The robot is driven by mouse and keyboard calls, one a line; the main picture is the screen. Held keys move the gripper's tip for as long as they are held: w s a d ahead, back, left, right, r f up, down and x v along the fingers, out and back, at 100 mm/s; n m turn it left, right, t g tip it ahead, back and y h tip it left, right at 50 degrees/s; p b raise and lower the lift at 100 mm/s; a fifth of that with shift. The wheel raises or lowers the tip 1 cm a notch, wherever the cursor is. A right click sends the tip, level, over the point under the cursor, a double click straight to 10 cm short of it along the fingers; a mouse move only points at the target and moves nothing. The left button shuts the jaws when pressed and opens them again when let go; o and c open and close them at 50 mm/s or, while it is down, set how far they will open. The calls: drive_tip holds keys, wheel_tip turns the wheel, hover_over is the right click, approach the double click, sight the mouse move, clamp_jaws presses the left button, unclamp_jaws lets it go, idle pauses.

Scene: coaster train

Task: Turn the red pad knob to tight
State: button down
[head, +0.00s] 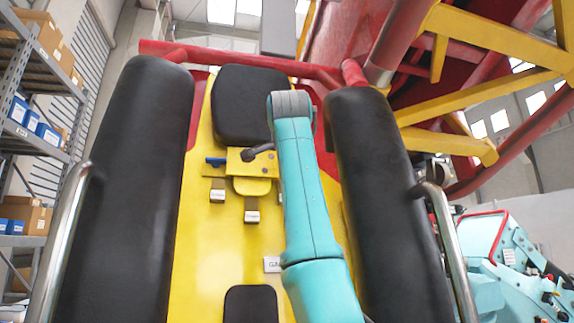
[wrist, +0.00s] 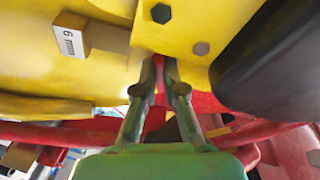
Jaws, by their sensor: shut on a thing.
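My gripper (wrist: 160,62) is green in the wrist view, its two fingers close together and pointing up at the edge of a yellow plate (wrist: 175,38). A narrow strip of red, the red pad knob (wrist: 159,86), shows between the fingers, which are shut on it. Most of the knob is hidden by the fingers, and its marking cannot be read. In the head view my turquoise arm reaches up over the yellow seat back (head: 228,255), and it hides my gripper and the knob.
Black pads stand left (head: 125,200) and right (head: 385,205) of the seat back, with a dark headrest (head: 245,105) above. A dark lever (head: 258,152) and blue handle (head: 215,161) sit left of my arm. A tag marked 6 (wrist: 72,42) is near the gripper.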

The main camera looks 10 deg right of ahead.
drive_tip(key=shift+r+m+g, duration=0.15)
drive_tip(key=shift+m+g, duration=0.35)
drive_tip(key=shift+m, duration=1.6)
drive_tip(key=c, duration=1.3)
unclamp_jaws()
drive_tip(key=shift+o, duration=0.2)
drive_tip(key=v, duration=1.2)
drive_tip(key=shift+a, duration=0.1)
